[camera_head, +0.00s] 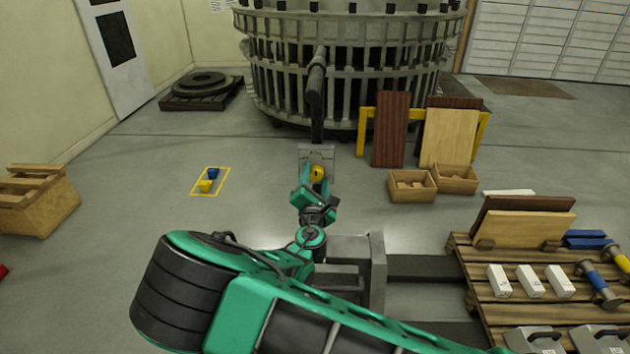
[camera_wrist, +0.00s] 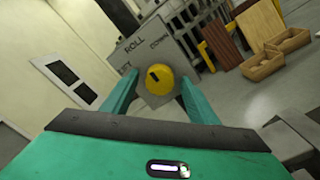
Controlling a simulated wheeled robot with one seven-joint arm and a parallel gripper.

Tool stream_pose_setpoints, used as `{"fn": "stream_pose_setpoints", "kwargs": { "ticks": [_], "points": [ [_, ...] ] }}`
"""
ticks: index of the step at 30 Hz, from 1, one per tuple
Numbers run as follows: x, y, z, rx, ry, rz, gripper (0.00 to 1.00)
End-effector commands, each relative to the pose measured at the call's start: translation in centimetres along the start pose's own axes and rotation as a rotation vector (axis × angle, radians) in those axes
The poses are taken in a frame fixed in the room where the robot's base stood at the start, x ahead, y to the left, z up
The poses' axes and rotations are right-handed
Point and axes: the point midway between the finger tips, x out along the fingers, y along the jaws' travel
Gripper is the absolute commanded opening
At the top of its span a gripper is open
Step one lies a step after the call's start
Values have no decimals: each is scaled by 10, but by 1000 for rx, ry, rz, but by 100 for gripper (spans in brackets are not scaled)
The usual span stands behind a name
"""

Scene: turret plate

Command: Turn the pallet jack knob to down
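The pallet jack knob (camera_wrist: 158,80) is round and yellow with a short dark mark at its upper left, on a grey panel (camera_wrist: 180,52). The panel reads ROLL, DOWN and a partly hidden word at left; the mark appears nearer ROLL than DOWN. In the head view the knob (camera_head: 317,174) sits on the upright panel (camera_head: 316,153) beyond my gripper (camera_head: 312,194). In the wrist view my gripper (camera_wrist: 157,75) is open, its green fingers on either side of the knob with a gap visible at the left. Whether either finger touches it is unclear.
The jack's handle (camera_head: 316,88) rises above the panel, before a large round slatted structure (camera_head: 350,75). Wooden boxes (camera_head: 412,186) and boards stand to the right. A loaded pallet (camera_head: 475,285) is at the lower right. Floor to the left is mostly clear.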

Motion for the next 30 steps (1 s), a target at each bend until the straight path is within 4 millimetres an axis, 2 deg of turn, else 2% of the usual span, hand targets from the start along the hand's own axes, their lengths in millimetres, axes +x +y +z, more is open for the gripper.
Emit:
{"fn": "stream_pose_setpoints", "kwargs": {
  "ticks": [1, 5, 17, 30],
  "points": [
    [0, 0, 0, 0, 0, 0, 42],
    [0, 0, 0, 0, 0, 0, 13],
    [0, -1, 0, 61, -1, -1, 13],
    [0, -2, -1, 402, -4, 0, 13]
  ]
}}
